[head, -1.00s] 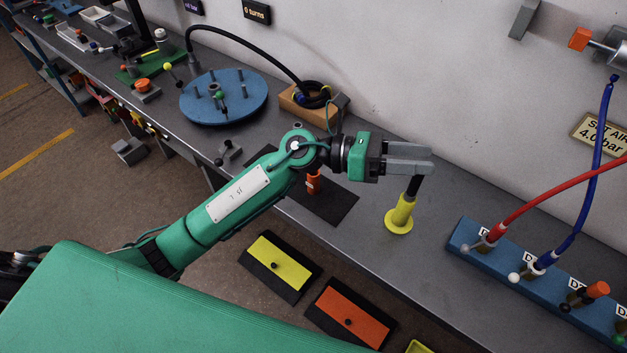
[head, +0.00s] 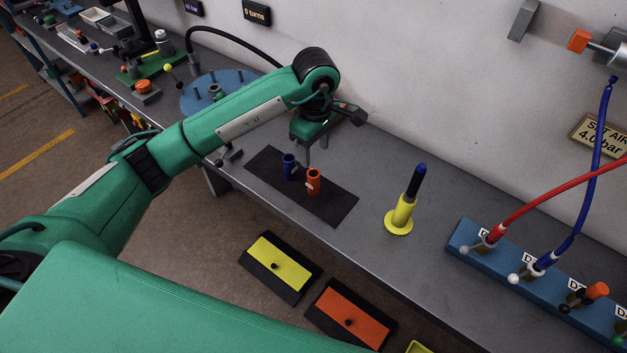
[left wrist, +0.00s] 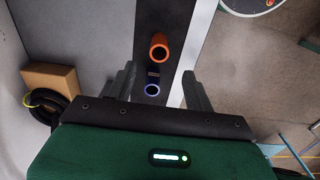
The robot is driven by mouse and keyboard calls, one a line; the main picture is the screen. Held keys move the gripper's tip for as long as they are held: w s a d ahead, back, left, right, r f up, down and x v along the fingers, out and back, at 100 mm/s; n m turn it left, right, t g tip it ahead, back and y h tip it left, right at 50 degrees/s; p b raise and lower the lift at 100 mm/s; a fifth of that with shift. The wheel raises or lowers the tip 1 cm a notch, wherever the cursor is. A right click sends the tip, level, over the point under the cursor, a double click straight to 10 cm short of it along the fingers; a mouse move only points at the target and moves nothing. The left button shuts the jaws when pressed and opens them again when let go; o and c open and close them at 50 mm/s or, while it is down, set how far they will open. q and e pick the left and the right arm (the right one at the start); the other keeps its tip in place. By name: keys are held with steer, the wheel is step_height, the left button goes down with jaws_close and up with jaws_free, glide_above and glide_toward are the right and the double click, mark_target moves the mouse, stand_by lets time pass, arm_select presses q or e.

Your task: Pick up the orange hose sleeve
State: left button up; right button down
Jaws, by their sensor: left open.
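The orange hose sleeve (head: 313,181) stands upright on a black mat (head: 338,204) on the bench. A blue sleeve (head: 289,167) stands beside it on the same mat. My left gripper (head: 314,153) points down above the mat, open and empty, close behind the sleeves in the head view. In the left wrist view the orange sleeve (left wrist: 159,47) is beyond the fingertips, with its open top facing the camera. The blue sleeve (left wrist: 152,90) is nearer, between the fingers of the left gripper (left wrist: 160,85) in the picture. My right gripper is not in view.
A blue manifold block (head: 464,238) with hoses is at the far right. A blue round plate (head: 251,79) lies behind my arm.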

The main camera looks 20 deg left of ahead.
mark_target(314, 179)
arm_select(q)
step_height(314, 179, down, 7)
steer(key=shift+p, duration=0.9)
steer(key=shift+f, duration=0.3)
steer(key=f+p, duration=0.2)
steer(key=f, duration=0.2)
steer(key=shift+a, duration=0.2)
steer(key=shift+w+f+p, duration=0.1)
steer(key=shift+f+p, duration=0.1)
steer(key=shift+p, duration=0.1)
steer(key=shift+f, duration=0.1)
steer(key=shift+c, duration=0.8)
steer(key=c, duration=0.9)
